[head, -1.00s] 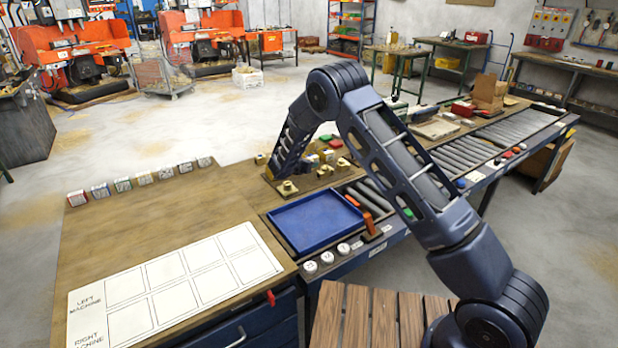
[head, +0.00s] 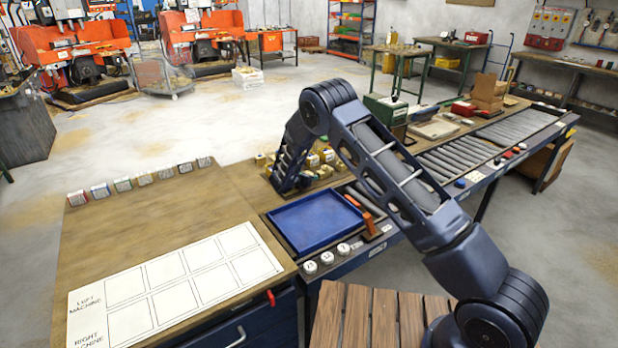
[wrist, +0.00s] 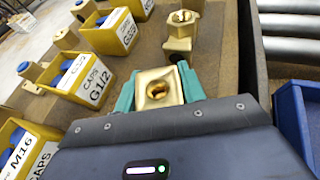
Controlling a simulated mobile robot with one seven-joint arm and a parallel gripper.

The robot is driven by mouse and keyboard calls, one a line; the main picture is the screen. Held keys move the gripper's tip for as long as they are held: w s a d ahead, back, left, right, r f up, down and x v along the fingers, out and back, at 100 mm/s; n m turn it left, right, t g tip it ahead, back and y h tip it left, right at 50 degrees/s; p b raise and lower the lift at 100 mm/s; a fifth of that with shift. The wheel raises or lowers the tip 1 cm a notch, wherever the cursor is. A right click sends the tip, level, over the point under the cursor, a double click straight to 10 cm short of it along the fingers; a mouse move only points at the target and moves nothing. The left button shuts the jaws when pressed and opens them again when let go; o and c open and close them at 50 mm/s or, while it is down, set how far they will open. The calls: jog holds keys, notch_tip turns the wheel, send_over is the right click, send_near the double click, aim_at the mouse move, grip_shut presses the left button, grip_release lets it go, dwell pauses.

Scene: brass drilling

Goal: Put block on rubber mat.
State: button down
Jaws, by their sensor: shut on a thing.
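A brass block (wrist: 152,78) with a round threaded hole in its face sits between the teal fingers of my gripper (wrist: 158,92) in the wrist view. The gripper is shut on it. Whether the block touches the brown surface below it, I cannot tell. In the head view my gripper (head: 286,186) is low behind the blue tray, and the block cannot be made out there. I cannot pick out a rubber mat with certainty in either view.
Another brass fitting (wrist: 181,33) stands just beyond the gripper. Yellow bins with cap labels (wrist: 84,77) line the left of the wrist view. A blue tray (head: 316,222) lies in front of the gripper. The wooden bench top (head: 150,215) at left has free room.

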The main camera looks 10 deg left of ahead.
jog(key=shift+f, duration=0.15)
jog(key=c, duration=0.8)
grip_release()
jog(key=shift+f, duration=0.2)
jog(key=shift+c, duration=0.2)
jog(key=shift+r, duration=0.25)
jog(key=v, duration=1.2)
jog(key=shift+r, duration=0.15)
